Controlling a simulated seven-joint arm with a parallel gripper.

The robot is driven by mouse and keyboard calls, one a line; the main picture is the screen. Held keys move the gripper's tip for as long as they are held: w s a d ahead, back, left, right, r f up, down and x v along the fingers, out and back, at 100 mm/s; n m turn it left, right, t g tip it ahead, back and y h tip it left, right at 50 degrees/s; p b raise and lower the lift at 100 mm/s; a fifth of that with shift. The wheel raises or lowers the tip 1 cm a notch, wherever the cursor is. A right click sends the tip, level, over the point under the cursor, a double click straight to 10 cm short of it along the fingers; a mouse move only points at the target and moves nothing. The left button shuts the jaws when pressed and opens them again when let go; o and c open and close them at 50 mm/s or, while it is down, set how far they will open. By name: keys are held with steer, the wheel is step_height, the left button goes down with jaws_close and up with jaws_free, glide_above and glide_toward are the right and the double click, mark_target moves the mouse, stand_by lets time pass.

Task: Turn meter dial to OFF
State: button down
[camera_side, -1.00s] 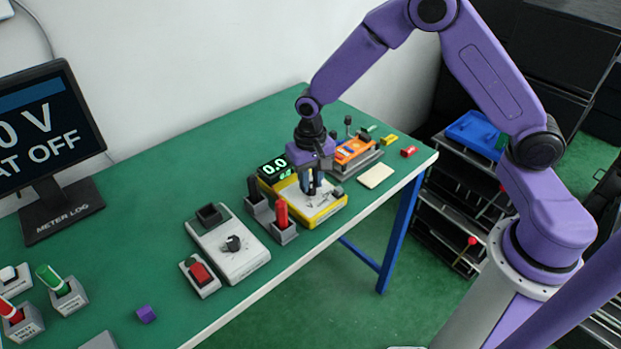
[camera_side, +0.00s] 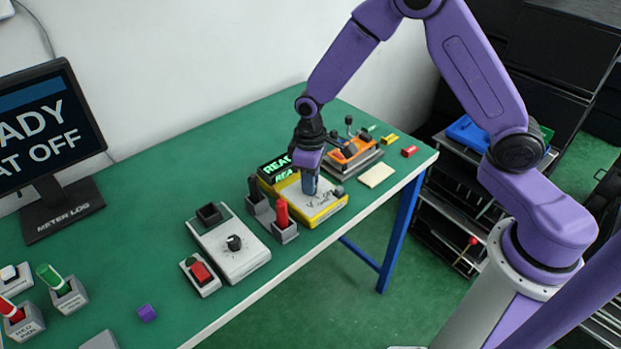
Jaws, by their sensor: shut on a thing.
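The yellow meter (camera_side: 325,211) lies on the green table with a pale face and a black display (camera_side: 276,167) at its back left. The display shows green letters beginning "READ", partly cut off by its edge. My gripper (camera_side: 310,190) points straight down onto the meter's face and is shut on the meter dial. The fingers hide the dial, so its pointer cannot be seen. The monitor (camera_side: 45,140) at the left shows "…ADY" above "…AT OFF", its left part out of frame.
Left of the meter stand a red-handled lever (camera_side: 282,215) and a dark one (camera_side: 254,190). A grey-white box with a black knob (camera_side: 234,243) and a red switch (camera_side: 201,273) are nearer. An orange device (camera_side: 352,152) sits close behind the gripper. The table's left middle is clear.

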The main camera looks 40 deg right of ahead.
steer(key=n, duration=0.4)
steer(key=shift+a+n, duration=0.1)
steer(key=shift+n, duration=2.1)
steer(key=c, duration=0.9)
jaws_free()
steer(key=shift+s, duration=0.1)
steer(key=shift+r, duration=0.1)
step_height(320, 180, up, 17)
steer(key=shift+r, duration=0.15)
